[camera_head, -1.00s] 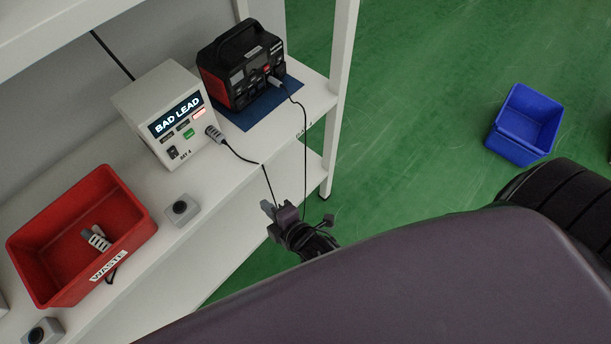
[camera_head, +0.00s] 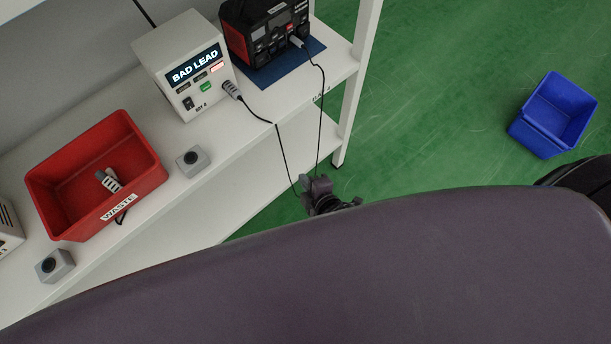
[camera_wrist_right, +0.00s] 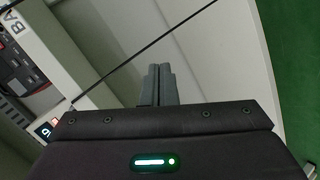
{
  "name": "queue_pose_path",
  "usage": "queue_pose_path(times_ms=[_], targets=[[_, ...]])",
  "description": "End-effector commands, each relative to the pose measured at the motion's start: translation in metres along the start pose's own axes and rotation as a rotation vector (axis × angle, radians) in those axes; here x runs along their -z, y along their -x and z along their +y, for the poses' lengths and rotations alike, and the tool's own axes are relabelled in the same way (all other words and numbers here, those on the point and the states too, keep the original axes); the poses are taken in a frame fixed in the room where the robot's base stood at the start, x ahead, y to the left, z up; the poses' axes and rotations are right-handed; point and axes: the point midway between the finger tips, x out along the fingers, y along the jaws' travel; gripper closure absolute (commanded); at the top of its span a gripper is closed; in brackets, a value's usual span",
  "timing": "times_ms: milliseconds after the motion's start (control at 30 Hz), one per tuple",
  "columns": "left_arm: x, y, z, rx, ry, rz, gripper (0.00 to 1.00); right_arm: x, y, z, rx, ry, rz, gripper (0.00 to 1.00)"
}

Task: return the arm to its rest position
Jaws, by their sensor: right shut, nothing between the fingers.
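My right gripper (camera_head: 316,186) shows in the head view just past the dark body cover, in front of the shelf's edge and above the green floor. In the right wrist view its two grey fingers (camera_wrist_right: 157,85) are together with nothing between them. A thin black cable crosses the right wrist view behind the fingertips; I cannot tell whether it touches them. My left gripper is not in view.
A white tester (camera_head: 184,66) reading "BAD LEAD" is joined by a cable to a black-red power station (camera_head: 262,35) on the white shelf (camera_head: 225,142). A red WASTE bin (camera_head: 60,184) holds a grey plug (camera_head: 107,180). A blue crate (camera_head: 553,113) stands on the green floor.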

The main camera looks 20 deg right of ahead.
Motion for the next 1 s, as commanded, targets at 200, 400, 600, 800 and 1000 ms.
queue_pose_path(times_ms=[200, 400, 600, 800, 1000], targets=[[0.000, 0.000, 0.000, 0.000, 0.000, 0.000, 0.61, 0.000, 0.000, 0.000, 0.000, 0.001, 0.000, 1.00], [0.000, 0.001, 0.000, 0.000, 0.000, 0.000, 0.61, -0.012, -0.002, -0.013, 0.031, -0.035, -0.023, 1.00], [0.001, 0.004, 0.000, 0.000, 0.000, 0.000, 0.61, -0.082, 0.003, -0.102, 0.218, -0.300, -0.194, 1.00], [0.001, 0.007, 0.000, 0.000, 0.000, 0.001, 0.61, -0.151, 0.054, -0.225, 0.426, -0.709, -0.491, 1.00], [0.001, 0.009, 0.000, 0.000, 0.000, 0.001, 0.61, -0.172, 0.116, -0.307, 0.537, -1.015, -0.745, 1.00]])
